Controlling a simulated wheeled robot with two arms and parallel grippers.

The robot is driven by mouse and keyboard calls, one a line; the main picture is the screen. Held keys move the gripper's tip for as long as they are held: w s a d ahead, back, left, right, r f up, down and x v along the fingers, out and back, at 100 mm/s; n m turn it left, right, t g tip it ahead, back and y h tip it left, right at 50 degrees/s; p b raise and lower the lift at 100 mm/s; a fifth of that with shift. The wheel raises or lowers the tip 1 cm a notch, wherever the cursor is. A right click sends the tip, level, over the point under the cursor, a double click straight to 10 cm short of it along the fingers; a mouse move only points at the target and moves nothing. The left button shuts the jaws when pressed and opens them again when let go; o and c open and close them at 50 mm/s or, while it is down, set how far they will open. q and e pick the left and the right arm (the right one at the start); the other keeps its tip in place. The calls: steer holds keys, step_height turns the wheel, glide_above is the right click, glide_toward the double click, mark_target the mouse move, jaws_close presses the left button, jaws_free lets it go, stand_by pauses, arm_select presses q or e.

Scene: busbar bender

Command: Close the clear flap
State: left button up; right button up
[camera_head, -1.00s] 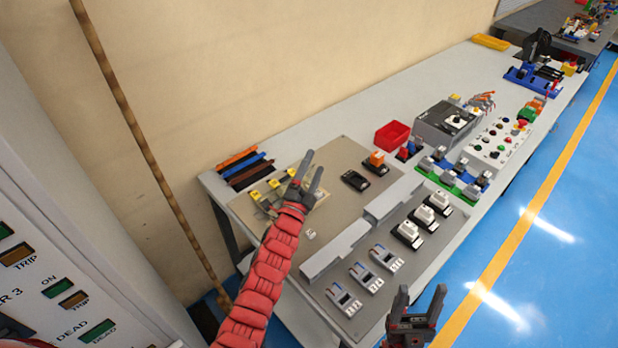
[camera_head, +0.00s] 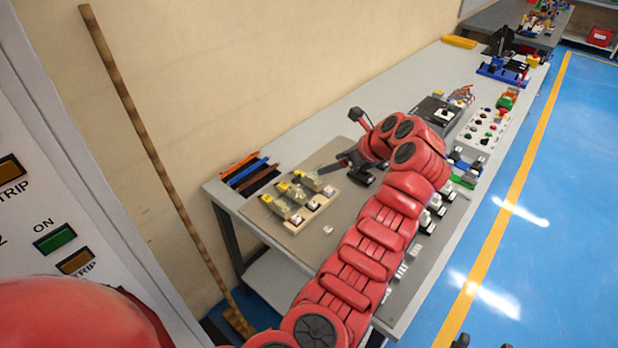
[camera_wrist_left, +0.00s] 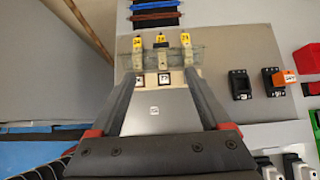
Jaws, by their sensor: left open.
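The clear flap (camera_wrist_left: 148,61) is a see-through greenish strip across the beige block (camera_wrist_left: 177,78) in the left wrist view. Yellow tags stand along its far side. In the head view the block (camera_head: 322,199) with its yellow tags lies near the table's left end; the flap's exact angle is unclear. My left gripper (camera_head: 337,142) is open and empty, with its fingers spread, to the right of and above the block. In the wrist view its fingertips (camera_wrist_left: 160,74) lie on either side of the block's near part; contact cannot be told. Only the dark tips of my right gripper (camera_head: 482,342) show, apart.
Coloured bars (camera_head: 250,172) lie at the table's back left. Black sockets, one with an orange piece (camera_wrist_left: 279,78), stand right of the block. White switches (camera_head: 437,205) and a button panel (camera_head: 484,127) lie farther right. A grey cabinet with indicators (camera_head: 55,238) fills the left.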

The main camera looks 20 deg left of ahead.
mark_target(297, 177)
arm_select(q)
steer(key=p+x, duration=0.2)
steer(key=x, duration=1.3)
steer(key=shift+f, duration=0.2)
steer(key=shift+x, duration=0.95)
steer(key=shift+w, duration=0.1)
steer(key=shift+c, duration=0.2)
jaws_close()
